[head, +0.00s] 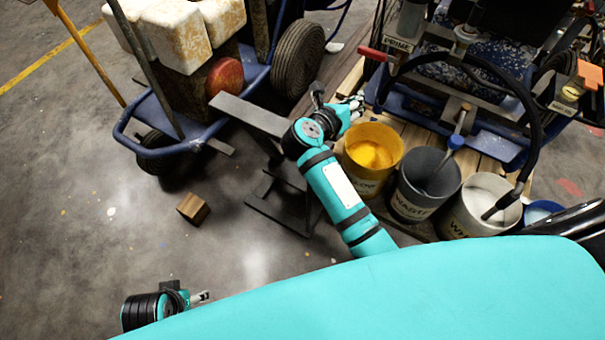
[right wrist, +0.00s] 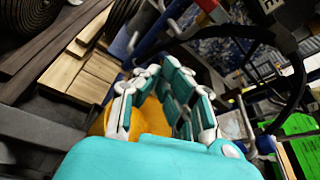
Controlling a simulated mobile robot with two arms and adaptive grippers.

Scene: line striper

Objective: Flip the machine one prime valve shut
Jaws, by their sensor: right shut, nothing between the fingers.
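A machine with a blue frame (head: 440,118) stands at the upper right. A red valve handle (head: 374,54) sticks out to the left of its PRIME label (head: 398,44). An orange handle (head: 590,74) sits farther right above another label; I cannot tell which valve belongs to machine one. My right gripper (head: 356,103) is shut and empty, below and left of the red handle and apart from it.
A yellow bucket (head: 372,148), a grey waste bucket (head: 426,180) and a white bucket (head: 480,208) stand in front of the machine. A black hose (head: 533,120) arches down to the white one. A blue cart (head: 143,105) is upper left; a wood block (head: 193,208) lies on the floor.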

